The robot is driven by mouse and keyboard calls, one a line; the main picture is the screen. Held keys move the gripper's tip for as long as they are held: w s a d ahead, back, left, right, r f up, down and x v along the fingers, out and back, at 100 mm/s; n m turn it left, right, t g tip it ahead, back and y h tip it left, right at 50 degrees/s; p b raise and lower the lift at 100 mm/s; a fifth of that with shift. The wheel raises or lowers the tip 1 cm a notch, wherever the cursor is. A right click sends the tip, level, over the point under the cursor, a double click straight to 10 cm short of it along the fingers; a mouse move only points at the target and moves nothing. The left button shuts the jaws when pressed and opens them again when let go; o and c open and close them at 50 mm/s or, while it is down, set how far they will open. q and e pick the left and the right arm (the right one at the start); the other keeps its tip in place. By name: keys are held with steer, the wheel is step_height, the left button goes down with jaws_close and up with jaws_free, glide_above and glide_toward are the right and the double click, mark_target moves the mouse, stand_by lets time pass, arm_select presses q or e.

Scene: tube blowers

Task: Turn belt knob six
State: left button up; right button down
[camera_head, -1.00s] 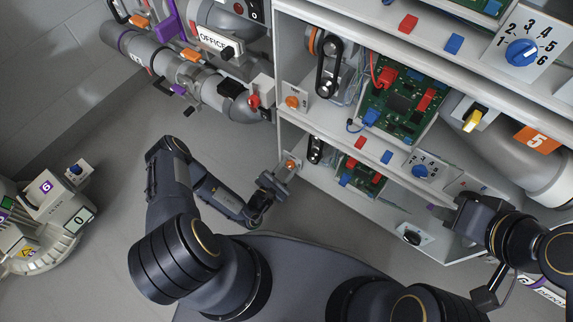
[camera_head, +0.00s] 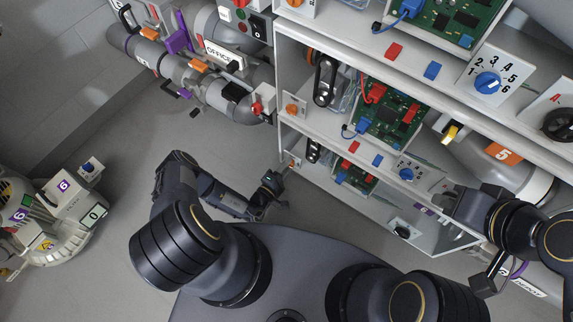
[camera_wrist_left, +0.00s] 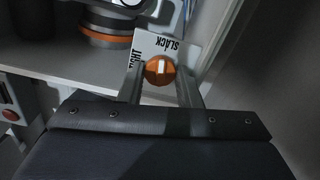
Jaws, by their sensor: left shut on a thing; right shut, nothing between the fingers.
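An orange knob (camera_wrist_left: 159,70) with a white bar on its face sits on a white plate (camera_wrist_left: 180,48) lettered TIGHT and SLACK in the left wrist view. The bar stands about upright in that picture. My left gripper (camera_wrist_left: 160,82) is shut on the knob, one finger on each side. In the head view my left gripper (camera_head: 281,188) is at the left end of the lowest shelf, where the small orange knob (camera_head: 293,162) is partly hidden. No number shows on this knob. My right gripper (camera_head: 447,203) is shut and empty by the right part of the shelf.
The shelf unit (camera_head: 282,75) holds belts, green circuit boards (camera_head: 385,108) and a numbered dial (camera_head: 487,83). Another orange knob (camera_head: 291,109) is on the shelf above. Grey pipes (camera_head: 228,92) stand left of the unit.

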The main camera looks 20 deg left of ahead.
arm_select(q)
steer(key=shift+m, duration=1.1)
arm_select(e)
steer(key=shift+r, duration=0.35)
arm_select(q)
steer(key=shift+p, duration=0.3)
steer(key=o, duration=0.7)
